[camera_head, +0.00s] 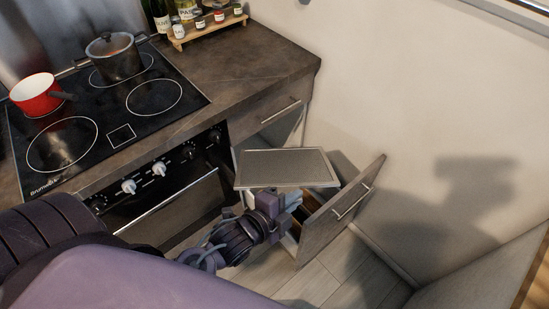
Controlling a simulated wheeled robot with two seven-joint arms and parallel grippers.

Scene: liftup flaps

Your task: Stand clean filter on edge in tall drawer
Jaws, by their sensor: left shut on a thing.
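The filter (286,167) is a flat grey mesh panel with a light metal rim. It lies nearly level in the air, over the open drawer beside the oven. My left gripper (283,196) is shut on the near edge of the filter. The tall drawer (336,215) is pulled out, with its grey front and bar handle towards the right. The filter and my gripper hide most of the inside of the drawer. My right gripper is not in view.
The oven (165,185) with white knobs is left of the drawer. Above are the hob (110,110), a red pan (37,95), a dark pot (115,58) and a rack of bottles and jars (205,25). A closed upper drawer (270,113) is behind the filter. A wall (420,80) bounds the right.

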